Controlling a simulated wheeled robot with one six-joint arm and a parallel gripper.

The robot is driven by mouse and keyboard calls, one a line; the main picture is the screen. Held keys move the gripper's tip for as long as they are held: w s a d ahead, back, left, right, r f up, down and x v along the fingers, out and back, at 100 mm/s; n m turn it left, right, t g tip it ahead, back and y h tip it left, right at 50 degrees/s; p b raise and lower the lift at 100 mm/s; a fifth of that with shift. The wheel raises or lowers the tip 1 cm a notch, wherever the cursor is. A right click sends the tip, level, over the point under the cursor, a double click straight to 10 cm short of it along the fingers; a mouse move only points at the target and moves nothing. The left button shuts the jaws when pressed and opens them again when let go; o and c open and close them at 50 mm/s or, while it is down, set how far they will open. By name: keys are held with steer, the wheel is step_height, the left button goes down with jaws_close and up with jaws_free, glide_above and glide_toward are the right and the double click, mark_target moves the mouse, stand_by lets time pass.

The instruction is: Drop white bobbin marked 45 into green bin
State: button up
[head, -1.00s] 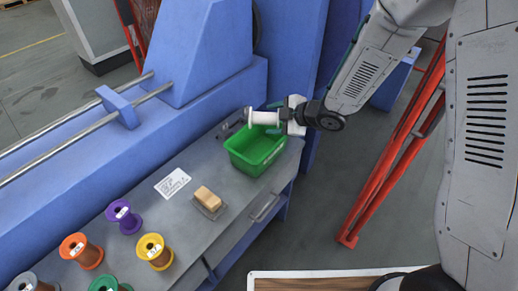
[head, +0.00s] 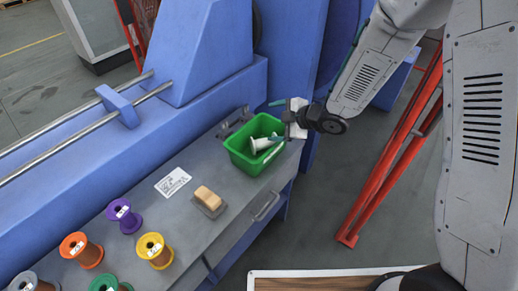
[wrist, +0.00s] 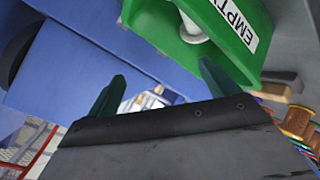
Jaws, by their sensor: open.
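The green bin (head: 240,161) stands at the far right end of the grey bench, and its wall with an "EMPTY" label shows in the wrist view (wrist: 229,60). The white bobbin (head: 260,144) lies tilted inside the bin; part of it also shows in the wrist view (wrist: 194,27). Its number cannot be read. My gripper (head: 277,120) is open and empty at the bin's right side, its fingers spread near the rim. In the wrist view the two fingers (wrist: 162,88) are wide apart with nothing between them.
Purple (head: 124,216), orange (head: 82,250), yellow (head: 154,250), green (head: 108,284) and grey (head: 33,283) bobbins stand at the bench's near left. A tan block (head: 208,197) and a printed card (head: 173,182) lie between them and the bin. A blue machine (head: 150,130) runs behind. Red rails (head: 390,160) stand right.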

steer(key=v, duration=0.7)
